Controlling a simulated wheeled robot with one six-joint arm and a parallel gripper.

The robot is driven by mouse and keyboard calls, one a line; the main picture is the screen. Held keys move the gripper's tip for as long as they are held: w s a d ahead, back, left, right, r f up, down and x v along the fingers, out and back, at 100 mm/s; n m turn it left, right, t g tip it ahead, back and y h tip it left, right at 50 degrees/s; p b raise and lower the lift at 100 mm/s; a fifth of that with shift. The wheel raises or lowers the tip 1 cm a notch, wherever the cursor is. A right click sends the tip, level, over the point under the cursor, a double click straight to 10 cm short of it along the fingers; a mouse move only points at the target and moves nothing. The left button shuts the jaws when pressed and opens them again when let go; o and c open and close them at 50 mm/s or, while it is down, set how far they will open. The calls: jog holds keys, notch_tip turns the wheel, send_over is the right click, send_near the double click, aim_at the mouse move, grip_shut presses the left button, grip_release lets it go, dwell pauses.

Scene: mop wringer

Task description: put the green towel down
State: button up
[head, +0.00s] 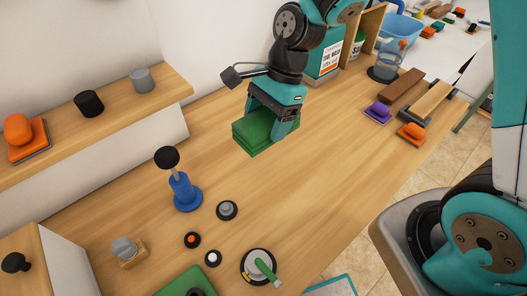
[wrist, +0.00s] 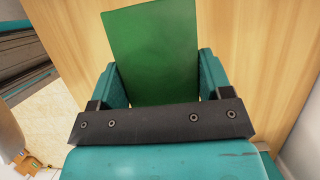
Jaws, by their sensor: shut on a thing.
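The green towel (head: 253,136) is a folded, block-like stack in the head view, at or just above the wooden counter near its back. I cannot tell whether its underside touches the wood. My gripper (head: 272,118) is above it, pointing down, with its fingers on either side of the towel and shut on it. In the wrist view the towel (wrist: 155,55) lies between the two teal fingers of my gripper (wrist: 160,80) and extends beyond them. Part of the towel is hidden by my gripper in both views.
The wooden counter (head: 315,165) is clear in front and right of the towel. A blue plunger-like post (head: 183,192) and several small knobs stand nearer. A wooden shelf (head: 110,112) is at left.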

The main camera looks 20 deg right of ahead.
notch_tip(320, 180, down, 10)
jog(key=shift+f, duration=0.15)
dwell(0.3)
jog(key=shift+f, duration=0.1)
jog(key=o, duration=1)
jog(key=shift+c, duration=0.2)
